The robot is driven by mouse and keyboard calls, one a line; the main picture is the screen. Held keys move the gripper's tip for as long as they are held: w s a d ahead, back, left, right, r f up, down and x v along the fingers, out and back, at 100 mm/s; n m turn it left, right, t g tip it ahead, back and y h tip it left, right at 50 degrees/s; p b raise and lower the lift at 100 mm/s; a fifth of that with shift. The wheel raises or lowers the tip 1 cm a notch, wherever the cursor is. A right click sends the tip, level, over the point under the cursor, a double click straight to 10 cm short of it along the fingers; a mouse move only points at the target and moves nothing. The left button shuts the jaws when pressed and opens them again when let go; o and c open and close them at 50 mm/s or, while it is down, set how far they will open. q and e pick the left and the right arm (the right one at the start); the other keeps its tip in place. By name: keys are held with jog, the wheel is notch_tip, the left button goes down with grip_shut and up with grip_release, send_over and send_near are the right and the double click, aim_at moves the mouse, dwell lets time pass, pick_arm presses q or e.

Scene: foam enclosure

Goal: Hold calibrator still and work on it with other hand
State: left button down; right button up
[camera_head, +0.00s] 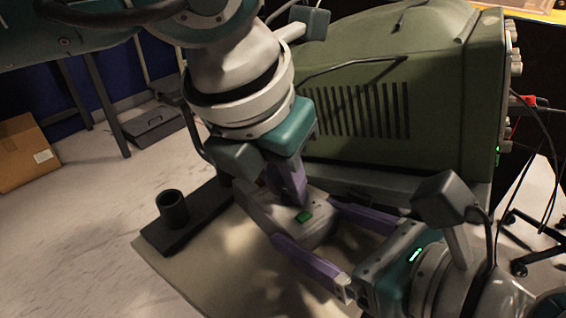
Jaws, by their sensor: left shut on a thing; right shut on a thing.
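The calibrator appears to be a small grey rounded device (318,232) with a green patch on top, low over the beige table in the middle of the head view. My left gripper (287,190) comes down from above and is shut on its far-left part; one purple finger shows, the other is mostly hidden. My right gripper (304,222) reaches in from the lower right. Its two purple fingers lie on either side of the grey device and are shut on it. The contact points and whether the device touches the table are hard to see.
A large green vented instrument (400,110) stands close behind both grippers, with knobs and cables on its right side. A black base with an upright cup (173,212) sits left on the beige tabletop (225,280). A cardboard box (25,155) lies on the floor at far left.

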pick_arm(q)
jog(key=shift+n+y, duration=0.3)
jog(key=shift+n, duration=0.3)
jog(key=c, duration=1)
grip_release()
jog(key=shift+r, duration=0.1)
jog(key=v, duration=1.2)
jog(key=shift+s, duration=0.1)
pick_arm(e)
jog(key=o, duration=1.5)
jog(key=shift+o, duration=0.2)
